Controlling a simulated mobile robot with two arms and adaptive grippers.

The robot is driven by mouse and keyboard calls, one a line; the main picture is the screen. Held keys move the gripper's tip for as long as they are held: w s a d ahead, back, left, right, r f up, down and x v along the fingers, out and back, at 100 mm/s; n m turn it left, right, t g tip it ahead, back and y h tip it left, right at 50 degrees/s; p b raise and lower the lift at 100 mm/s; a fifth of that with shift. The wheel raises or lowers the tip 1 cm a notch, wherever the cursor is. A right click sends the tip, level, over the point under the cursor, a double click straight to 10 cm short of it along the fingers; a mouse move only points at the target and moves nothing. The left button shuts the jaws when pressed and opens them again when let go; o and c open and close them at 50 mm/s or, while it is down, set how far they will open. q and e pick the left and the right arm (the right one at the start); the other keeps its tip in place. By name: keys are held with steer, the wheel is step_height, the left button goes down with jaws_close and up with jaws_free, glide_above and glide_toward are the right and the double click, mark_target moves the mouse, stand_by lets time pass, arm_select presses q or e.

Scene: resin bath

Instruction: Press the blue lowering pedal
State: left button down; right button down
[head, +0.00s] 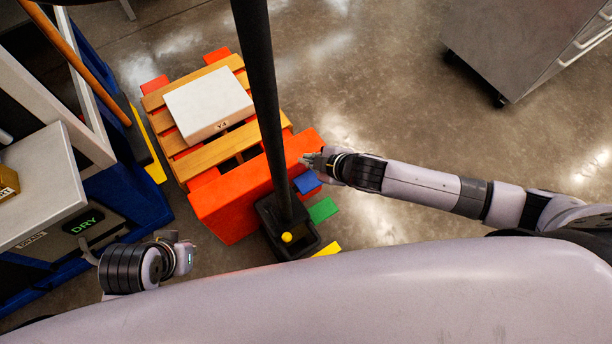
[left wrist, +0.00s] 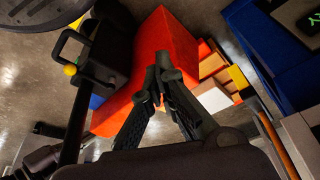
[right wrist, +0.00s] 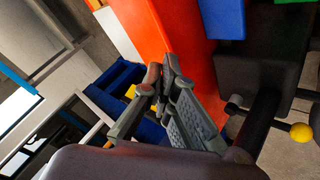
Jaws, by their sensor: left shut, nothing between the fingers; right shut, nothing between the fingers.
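The blue pedal (head: 307,182) juts from the right side of the orange pallet truck body (head: 240,195), near the foot of its black mast. My right gripper (head: 312,160) is shut and empty, just beyond the blue pedal in the head view. Contact cannot be told there. In the right wrist view the shut fingertips (right wrist: 163,82) lie over the orange body, apart in the picture from the blue pedal (right wrist: 222,18) at the top. My left gripper (left wrist: 158,75) is shut and empty in the left wrist view. Its wrist is at lower left in the head view.
A green pedal (head: 323,210) and a yellow pedal (head: 327,249) lie nearer me than the blue one. The black mast (head: 262,90) rises beside them. A wooden pallet carries a white slab (head: 208,104). A blue-based station stands left, a grey cabinet (head: 530,45) upper right.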

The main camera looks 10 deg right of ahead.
mark_target(311, 180)
arm_select(q)
steer(key=shift+a+r, duration=0.1)
steer(key=shift+r, duration=0.2)
arm_select(e)
steer(key=shift+s+a+r, duration=0.1)
